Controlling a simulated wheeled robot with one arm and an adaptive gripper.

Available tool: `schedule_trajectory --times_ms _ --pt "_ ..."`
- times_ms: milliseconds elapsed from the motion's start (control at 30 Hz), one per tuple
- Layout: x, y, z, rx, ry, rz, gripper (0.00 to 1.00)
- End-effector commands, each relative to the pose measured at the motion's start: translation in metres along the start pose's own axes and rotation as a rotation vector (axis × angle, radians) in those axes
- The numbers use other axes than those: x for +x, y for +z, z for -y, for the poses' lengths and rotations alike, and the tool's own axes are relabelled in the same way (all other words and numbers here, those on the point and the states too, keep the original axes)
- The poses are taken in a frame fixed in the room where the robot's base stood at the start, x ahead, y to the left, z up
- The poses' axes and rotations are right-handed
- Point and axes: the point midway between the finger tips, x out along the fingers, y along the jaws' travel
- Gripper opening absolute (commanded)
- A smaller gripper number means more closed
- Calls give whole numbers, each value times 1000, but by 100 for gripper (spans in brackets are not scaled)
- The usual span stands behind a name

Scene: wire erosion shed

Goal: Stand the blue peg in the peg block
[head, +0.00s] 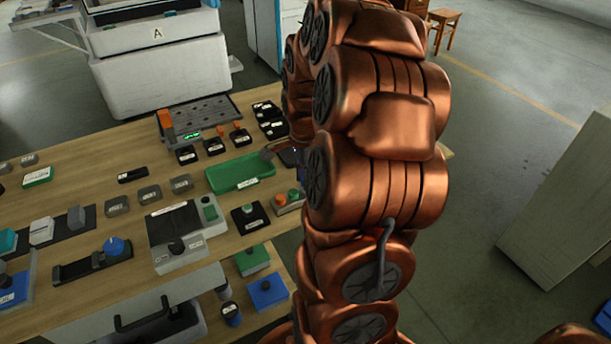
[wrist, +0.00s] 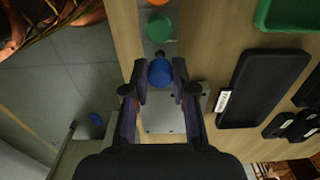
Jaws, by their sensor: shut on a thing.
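My gripper (wrist: 160,80) is shut on the blue peg (wrist: 160,72), whose round blue top shows between the fingertips in the wrist view. Below the peg is a light grey plate (wrist: 172,118) with small dark spots near its edges, which looks like the peg block. The peg overlaps the plate's far edge in the picture. I cannot tell how high the peg is above it or whether they touch. The peg's lower end is hidden. In the head view my copper arm hides the peg and most of the gripper.
A grey strip with a green round piece (wrist: 159,27) and an orange one (wrist: 157,3) lies just beyond the peg. A black tray (wrist: 264,88) is to the right, with a green tray (wrist: 290,14) beyond. The bench edge and floor are to the left.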

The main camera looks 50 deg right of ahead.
Motion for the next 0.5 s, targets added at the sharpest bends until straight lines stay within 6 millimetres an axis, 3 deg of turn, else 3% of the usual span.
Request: schedule_trajectory --times_ms 500 --pt "6 0 0 0 0 0 3"
